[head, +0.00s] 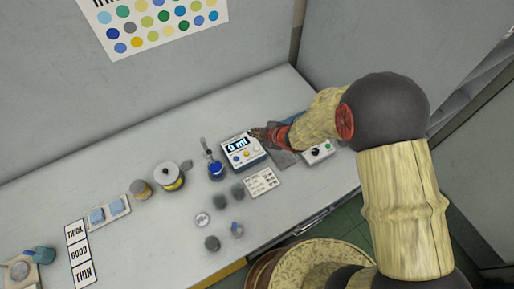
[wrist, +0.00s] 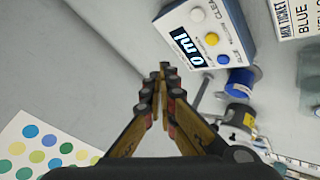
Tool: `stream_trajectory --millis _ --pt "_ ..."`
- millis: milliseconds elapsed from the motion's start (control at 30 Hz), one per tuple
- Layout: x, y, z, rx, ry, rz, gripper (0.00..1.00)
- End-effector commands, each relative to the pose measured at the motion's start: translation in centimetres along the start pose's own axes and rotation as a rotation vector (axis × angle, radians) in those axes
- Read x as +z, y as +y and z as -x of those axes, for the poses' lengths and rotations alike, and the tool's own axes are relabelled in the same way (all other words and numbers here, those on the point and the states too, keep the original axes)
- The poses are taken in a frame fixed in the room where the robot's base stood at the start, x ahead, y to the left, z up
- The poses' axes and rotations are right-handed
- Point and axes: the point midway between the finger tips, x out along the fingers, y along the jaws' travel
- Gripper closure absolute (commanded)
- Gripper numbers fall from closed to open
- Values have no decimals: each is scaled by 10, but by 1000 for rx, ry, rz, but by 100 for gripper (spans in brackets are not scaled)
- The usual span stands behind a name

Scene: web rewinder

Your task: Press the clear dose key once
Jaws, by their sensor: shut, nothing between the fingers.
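The dosing unit (head: 243,152) is a white box with a blue base and a lit display reading "0 ml". In the wrist view the unit (wrist: 185,18) is at the upper right, its display (wrist: 190,46) facing me at a slant. The clear dose key (wrist: 197,15) is a pale round button beside lettering that starts "CLEA". Yellow and blue round buttons are in line with it. My gripper (wrist: 164,72) is shut and empty. Its fingertips show left of the display, apart from the clear key. In the head view my gripper (head: 258,132) is at the unit's upper right edge.
A ticket card (head: 262,183) lies in front of the unit. A small control box (head: 318,152) is to the right, under my arm. Bare bench (head: 120,170) lies to the left and behind.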

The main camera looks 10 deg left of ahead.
Motion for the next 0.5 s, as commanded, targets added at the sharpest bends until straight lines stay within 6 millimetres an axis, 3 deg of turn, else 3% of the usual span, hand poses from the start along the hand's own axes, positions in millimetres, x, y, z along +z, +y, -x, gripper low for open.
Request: stream_trajectory --millis 267,500 --pt "4 -4 -5 0 -1 -1 100" --pt "17 -17 -23 0 -2 -2 100"
